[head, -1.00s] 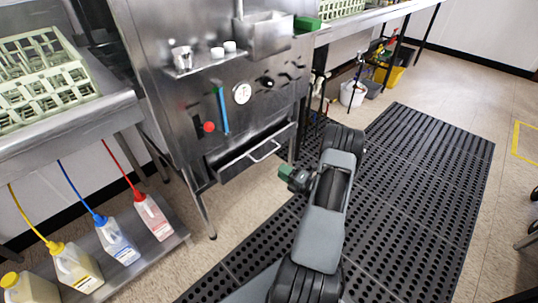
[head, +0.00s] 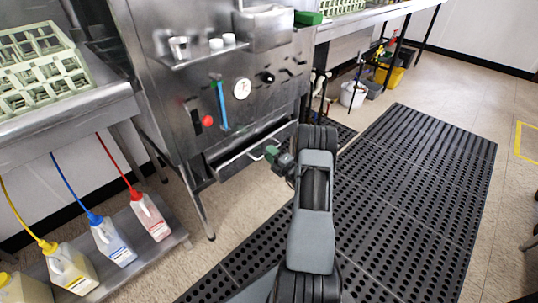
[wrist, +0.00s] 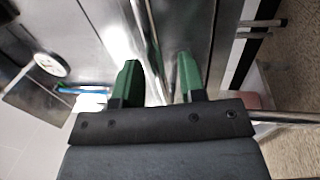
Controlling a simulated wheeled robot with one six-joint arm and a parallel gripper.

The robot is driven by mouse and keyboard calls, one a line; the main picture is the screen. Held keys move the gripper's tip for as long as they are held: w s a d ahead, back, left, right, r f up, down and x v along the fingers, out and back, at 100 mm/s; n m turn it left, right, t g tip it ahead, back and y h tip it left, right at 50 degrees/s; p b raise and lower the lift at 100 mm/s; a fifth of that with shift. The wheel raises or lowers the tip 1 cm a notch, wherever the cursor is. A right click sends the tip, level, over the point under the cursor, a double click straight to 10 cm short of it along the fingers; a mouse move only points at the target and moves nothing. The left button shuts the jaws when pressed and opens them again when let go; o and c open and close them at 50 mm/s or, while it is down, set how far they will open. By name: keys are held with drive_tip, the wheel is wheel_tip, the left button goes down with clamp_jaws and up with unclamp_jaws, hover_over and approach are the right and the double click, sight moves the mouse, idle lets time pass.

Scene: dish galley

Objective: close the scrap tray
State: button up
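The scrap tray (head: 228,169) is a steel drawer low in the front of the dish machine, with a bar handle (head: 243,156). Its front seems to stand out from the machine, with a dark gap above it; how far is hard to tell. My gripper (head: 271,153), with green fingers, is at the right part of the handle. In the wrist view my gripper (wrist: 158,60) is open, its fingers apart on either side of the shiny handle bar (wrist: 147,45). I cannot tell whether either finger touches the bar. My gripper hides part of the tray's right side.
The dish machine (head: 175,100) carries a gauge (head: 242,89) and a red knob (head: 207,121). Chemical jugs (head: 112,240) stand on a low shelf at left. A white bucket (head: 352,94) stands behind. The black floor mat (head: 410,190) is clear at right.

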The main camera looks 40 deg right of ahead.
drive_tip(key=shift+w+a+r, duration=0.1)
drive_tip(key=shift+w+r, duration=0.05)
drive_tip(key=shift+w, duration=0.45)
clamp_jaws()
